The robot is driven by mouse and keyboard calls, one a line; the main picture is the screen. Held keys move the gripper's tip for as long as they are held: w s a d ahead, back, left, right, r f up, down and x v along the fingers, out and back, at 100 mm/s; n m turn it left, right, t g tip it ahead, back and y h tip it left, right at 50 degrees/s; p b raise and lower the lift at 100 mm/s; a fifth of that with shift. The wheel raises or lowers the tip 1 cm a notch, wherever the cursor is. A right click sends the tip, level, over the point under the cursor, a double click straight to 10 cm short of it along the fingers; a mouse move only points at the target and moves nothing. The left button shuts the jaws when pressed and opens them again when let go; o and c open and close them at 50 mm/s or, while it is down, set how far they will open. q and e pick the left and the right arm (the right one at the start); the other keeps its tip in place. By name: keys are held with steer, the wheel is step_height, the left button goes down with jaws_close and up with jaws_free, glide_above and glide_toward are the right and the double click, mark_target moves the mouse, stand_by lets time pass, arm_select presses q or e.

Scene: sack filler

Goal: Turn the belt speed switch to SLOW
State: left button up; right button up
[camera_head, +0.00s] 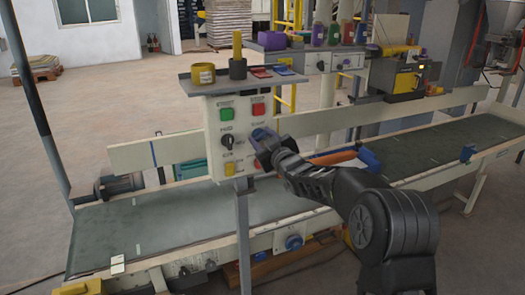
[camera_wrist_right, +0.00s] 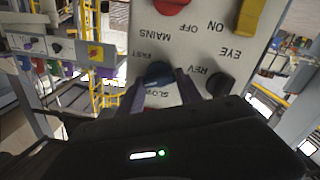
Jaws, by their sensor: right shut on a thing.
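The control panel (camera_head: 215,150) stands on a post in front of the belt. The belt speed switch is a blue knob (camera_head: 259,134) on the panel's right side, partly hidden by my right gripper (camera_head: 264,145). In the right wrist view, which shows the panel upside down, the blue knob (camera_wrist_right: 157,72) sits between the FAST and SLOW labels. My right gripper (camera_wrist_right: 163,86) is shut on it, one dark finger on each side. I cannot tell which label the knob points to. My left gripper is not in view.
Beside it is a black knob (camera_head: 228,142) marked FWD and REV. Above are a green START button (camera_head: 227,114) and a red STOP button (camera_head: 258,109). A yellow switch (camera_head: 229,168) sits below. A shelf (camera_head: 215,84) tops the panel. The belt (camera_head: 170,222) runs behind.

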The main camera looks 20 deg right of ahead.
steer(key=n+b, duration=0.4)
steer(key=b, duration=0.1)
steer(key=n+b, duration=0.2)
steer(key=shift+a+f+n+b, duration=0.1)
steer(key=shift+f+n+b, duration=0.2)
steer(key=shift+b, duration=0.05)
steer(key=n+b, duration=0.2)
steer(key=n, duration=0.1)
steer(key=shift+n+b, duration=0.3)
steer(key=shift+b, duration=0.1)
steer(key=shift+r+n+b, duration=0.1)
steer(key=shift+n+b, duration=0.75)
steer(key=shift+n, duration=0.75)
steer(key=o, duration=1.4)
steer(key=shift+s, duration=0.1)
steer(key=s+b, duration=0.1)
steer(key=s, duration=0.2)
steer(key=s+b, duration=0.2)
steer(key=s, duration=0.2)
steer(key=shift+s+d, duration=0.2)
steer(key=shift+s, duration=0.1)
